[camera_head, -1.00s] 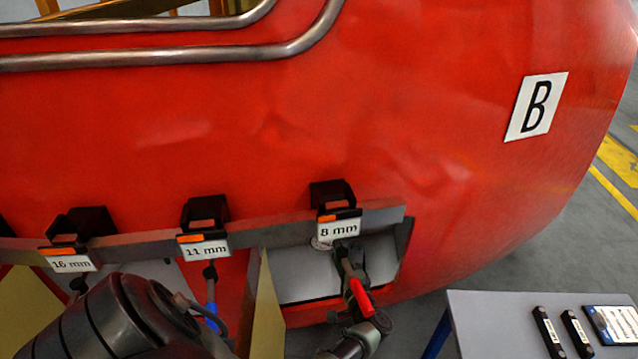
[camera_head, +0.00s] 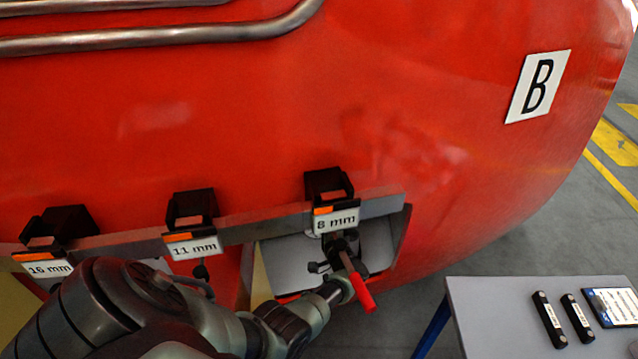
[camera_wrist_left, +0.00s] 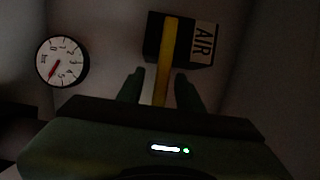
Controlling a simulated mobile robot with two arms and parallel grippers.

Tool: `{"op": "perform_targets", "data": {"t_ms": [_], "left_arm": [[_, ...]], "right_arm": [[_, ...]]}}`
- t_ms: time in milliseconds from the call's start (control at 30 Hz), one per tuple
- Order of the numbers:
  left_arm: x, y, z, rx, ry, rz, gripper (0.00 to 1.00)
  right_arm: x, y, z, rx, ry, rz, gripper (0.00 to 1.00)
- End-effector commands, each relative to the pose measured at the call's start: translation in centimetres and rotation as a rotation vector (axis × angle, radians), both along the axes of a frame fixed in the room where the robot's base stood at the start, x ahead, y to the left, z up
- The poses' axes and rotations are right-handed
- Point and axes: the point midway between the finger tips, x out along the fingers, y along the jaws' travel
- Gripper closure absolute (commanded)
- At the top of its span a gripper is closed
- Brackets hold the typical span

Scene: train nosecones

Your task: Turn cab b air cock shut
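In the left wrist view a yellow lever (camera_wrist_left: 170,40) crosses a black block (camera_wrist_left: 204,57) with a white "AIR" label (camera_wrist_left: 203,38). My left gripper (camera_wrist_left: 159,76) is open, one finger on each side of the lever, with a visible gap to each. Whether either finger touches the lever is too dark to tell. In the head view my left arm reaches below the red cab (camera_head: 250,120), which bears a "B" plate (camera_head: 538,86). The fingers are hard to make out there, behind a hanging red-handled tool (camera_head: 361,291). My right gripper is not in view.
A round gauge (camera_wrist_left: 62,61) is left of the lever. Tool holders labelled 16 mm (camera_head: 50,269), 11 mm (camera_head: 193,246) and 8 mm (camera_head: 336,221) line the grey rail. The red-handled tool hangs close to my arm. A grey table (camera_head: 490,310) stands at the lower right.

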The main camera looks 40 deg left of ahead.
Motion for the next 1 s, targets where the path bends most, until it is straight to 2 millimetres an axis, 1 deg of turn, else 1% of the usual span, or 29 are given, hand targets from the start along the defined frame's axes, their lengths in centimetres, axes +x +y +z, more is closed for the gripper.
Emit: {"op": "perform_targets", "data": {"t_ms": [67,167,267,300,700,1000], "left_arm": [[0.0,0.0,0.0,0.0,0.0,-0.001,0.64],[0.0,0.0,0.0,0.0,0.0,0.0,0.64],[0.0,0.0,0.0,0.0,0.0,0.0,0.89],[0.0,0.0,0.0,0.0,0.0,0.0,1.0],[0.0,0.0,0.0,0.0,0.0,0.0,1.0],[0.0,0.0,0.0,0.0,0.0,0.0,1.0]], "right_arm": [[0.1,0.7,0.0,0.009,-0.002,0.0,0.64],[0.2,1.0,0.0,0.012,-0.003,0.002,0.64],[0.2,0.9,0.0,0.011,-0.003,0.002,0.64],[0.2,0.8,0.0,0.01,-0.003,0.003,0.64],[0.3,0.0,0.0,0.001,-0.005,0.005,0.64],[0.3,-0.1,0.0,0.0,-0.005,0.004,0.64]]}}
